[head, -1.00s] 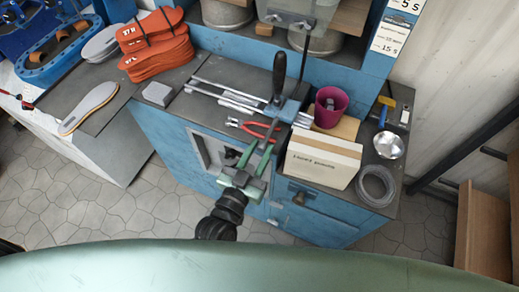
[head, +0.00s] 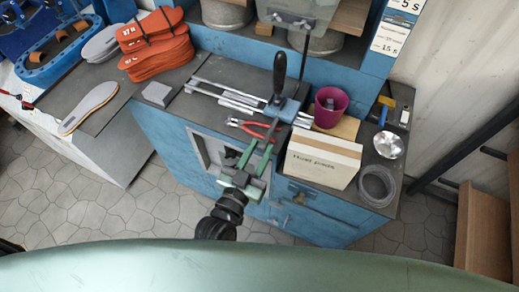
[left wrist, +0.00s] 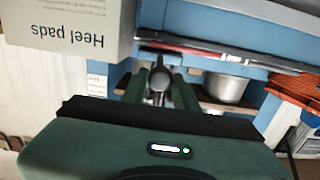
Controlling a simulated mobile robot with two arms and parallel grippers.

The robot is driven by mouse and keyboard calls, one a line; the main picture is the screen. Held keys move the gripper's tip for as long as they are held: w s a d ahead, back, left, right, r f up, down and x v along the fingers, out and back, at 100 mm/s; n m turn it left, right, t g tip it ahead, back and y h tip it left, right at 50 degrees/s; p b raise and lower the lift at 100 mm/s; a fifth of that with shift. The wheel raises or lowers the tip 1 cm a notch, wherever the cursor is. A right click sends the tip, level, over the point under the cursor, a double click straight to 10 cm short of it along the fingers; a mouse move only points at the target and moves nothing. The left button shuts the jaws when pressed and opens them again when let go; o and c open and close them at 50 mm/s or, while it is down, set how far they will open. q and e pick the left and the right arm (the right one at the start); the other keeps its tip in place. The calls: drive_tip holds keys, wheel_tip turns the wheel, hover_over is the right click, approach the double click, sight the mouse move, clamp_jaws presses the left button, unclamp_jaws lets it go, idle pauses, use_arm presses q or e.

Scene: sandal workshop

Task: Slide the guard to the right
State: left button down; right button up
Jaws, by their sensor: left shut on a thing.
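A clear panel (head: 292,14), which looks like the guard, shows at the top edge of the head view; its upper part is cut off. A thin dark rod (head: 304,55) stands below it. A black handle (head: 279,72) rises from a blue block (head: 289,108) on the bench. In the left wrist view, the fingers (left wrist: 160,82) are closed around a dark rounded part that looks like the handle. Whether the handle joins the panel cannot be told. My right gripper is not in view.
A white heel pads box (head: 322,163) stands close right of my left gripper. A magenta cup (head: 330,105), a metal bowl (head: 389,145) and a wire coil (head: 377,186) are further right.

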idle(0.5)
use_arm(q)
drive_tip(key=d, duration=0.1)
drive_tip(key=s+d, duration=0.1)
drive_tip(key=d+p, duration=0.1)
drive_tip(key=d, duration=0.1)
drive_tip(key=shift+s+d, duration=0.1)
drive_tip(key=shift+s, duration=0.2)
drive_tip(key=c, duration=1.5)
unclamp_jaws()
drive_tip(key=o, duration=0.4)
drive_tip(key=shift+d, duration=0.2)
drive_tip(key=shift+a, duration=0.1)
drive_tip(key=b+v, duration=0.1)
drive_tip(key=v, duration=0.6)
drive_tip(key=shift+s, duration=0.4)
